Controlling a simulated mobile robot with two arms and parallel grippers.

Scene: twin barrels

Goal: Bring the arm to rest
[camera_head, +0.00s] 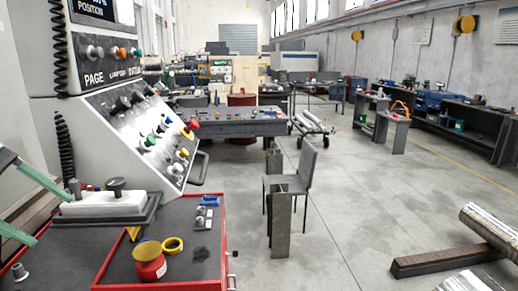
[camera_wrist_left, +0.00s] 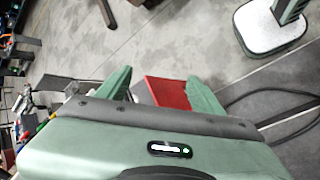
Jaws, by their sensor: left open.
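My left gripper (camera_head: 53,217) shows at the left edge of the head view as two pale green fingers, spread apart. It is beside the sloped control console and near a white block with dark knobs (camera_head: 105,204). In the left wrist view, the green gripper (camera_wrist_left: 160,88) has its fingers wide apart with nothing held between them. A red surface (camera_wrist_left: 168,93) shows beyond the fingers; I cannot tell how far away it is. Most of the left arm is out of the head view. My right gripper is in neither view.
The control console (camera_head: 140,120) stands close on the left. A grey chair (camera_head: 290,190) stands beyond. Metal cylinders lie at lower right.

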